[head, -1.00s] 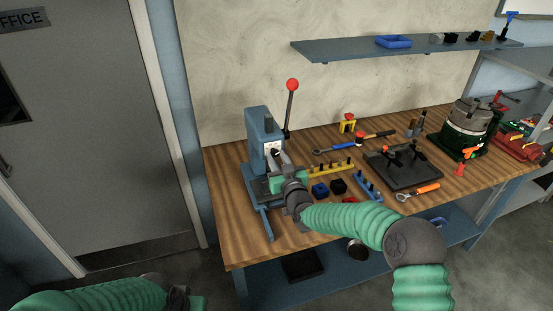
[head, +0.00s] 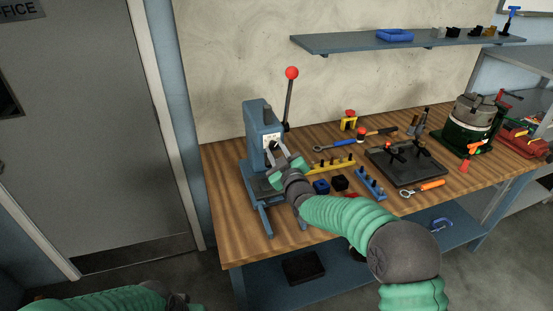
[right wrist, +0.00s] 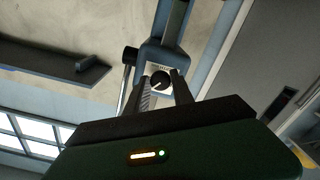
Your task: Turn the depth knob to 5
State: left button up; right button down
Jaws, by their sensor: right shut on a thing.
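The depth knob (right wrist: 160,80) is a small black round knob with a white pointer line, on a pale dial plate on the front of the blue press (head: 256,125). In the right wrist view it sits between the two fingers of my right gripper (right wrist: 161,85). My right gripper (head: 283,158) is shut on the knob and partly covers it in the head view. The dial numbers are too small to read. The end of my left arm, with part of my left gripper (head: 178,301), shows low at the left, away from the press; its fingers are not clear.
The press has a tall lever with a red ball (head: 291,73). A yellow rack (head: 330,166), black and blue blocks and a dark fixture plate (head: 405,165) stand to the right on the wooden bench (head: 235,235). A shelf (head: 350,42) hangs above.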

jog(key=n+b, duration=0.8)
jog(key=shift+f, duration=0.2)
jog(key=n+b, duration=0.8)
jog(key=shift+n+b, duration=1.9)
jog(key=shift+n, duration=0.6)
jog(key=shift+a, duration=0.1)
jog(key=c, duration=1.2)
grip_release()
jog(key=shift+c, duration=0.2)
jog(key=shift+o, duration=0.7)
jog(key=shift+w+r, duration=0.1)
jog(key=shift+r, duration=0.1)
